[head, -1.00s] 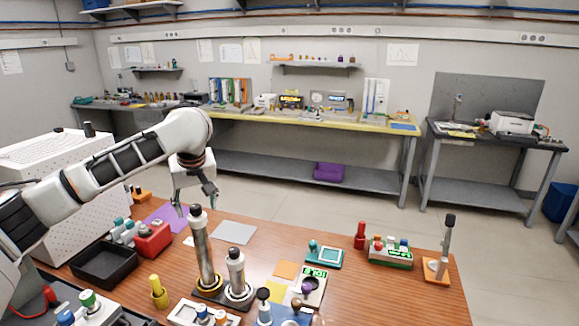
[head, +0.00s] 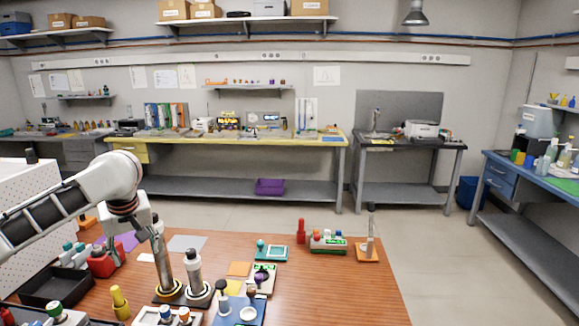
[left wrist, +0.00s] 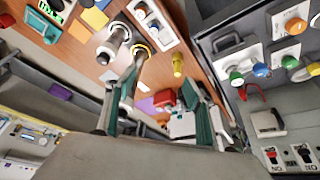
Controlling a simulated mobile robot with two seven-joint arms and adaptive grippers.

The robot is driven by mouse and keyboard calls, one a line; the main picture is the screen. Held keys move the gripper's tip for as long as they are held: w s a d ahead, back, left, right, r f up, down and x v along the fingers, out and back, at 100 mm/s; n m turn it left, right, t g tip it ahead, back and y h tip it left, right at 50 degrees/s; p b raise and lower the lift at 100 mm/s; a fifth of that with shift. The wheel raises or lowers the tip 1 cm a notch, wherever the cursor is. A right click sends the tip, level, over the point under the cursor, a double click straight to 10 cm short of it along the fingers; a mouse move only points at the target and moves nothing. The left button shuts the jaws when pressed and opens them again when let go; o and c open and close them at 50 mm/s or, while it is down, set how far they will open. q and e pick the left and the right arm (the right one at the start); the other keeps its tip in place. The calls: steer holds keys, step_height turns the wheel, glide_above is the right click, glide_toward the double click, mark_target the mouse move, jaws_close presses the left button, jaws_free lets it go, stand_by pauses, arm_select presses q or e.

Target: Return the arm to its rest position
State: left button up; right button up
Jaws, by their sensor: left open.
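My left arm comes in from the left in the head view. Its left gripper (head: 136,234) hangs fingers-down over the wooden table (head: 340,285), just left of two upright metal cylinders (head: 195,278). The cylinders (left wrist: 117,36) and a yellow knob (left wrist: 178,65) show beyond the fingers there. In the head view the finger tips are small and partly blend with a cylinder and a red box (head: 103,262). My right gripper does not show.
A black tray (head: 50,302) and a yellow peg (head: 119,303) stand near the front left. A white perforated box (head: 25,205) stands at the far left. A green-based block with knobs (head: 327,242) stands at the back right of the table. The table's right front is clear.

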arm_select(q)
steer(key=s+d+f+m+t+h, duration=0.1)
steer(key=s+d+f+m+h, duration=0.3)
steer(key=d+f, duration=0.95)
steer(key=s+d+f+m+t+h, duration=0.1)
steer(key=s+d+f+m+h, duration=0.3)
steer(key=d+f, duration=0.95)
steer(key=s+a+f+m+t+y, duration=0.1)
steer(key=s+a+f, duration=0.2)
steer(key=s, duration=0.4)
steer(key=s+a+f+m+t+y, duration=0.1)
steer(key=s+a+f, duration=0.3)
steer(key=s, duration=0.4)
steer(key=s+a+f+m+t+y, duration=0.1)
steer(key=s+a+f+t, duration=0.1)
steer(key=s+a+f, duration=0.2)
steer(key=s+f, duration=0.1)
steer(key=s, duration=0.2)
steer(key=shift+s+a+t, duration=0.15)
steer(key=shift+s+t, duration=0.2)
steer(key=shift+t, duration=0.05)
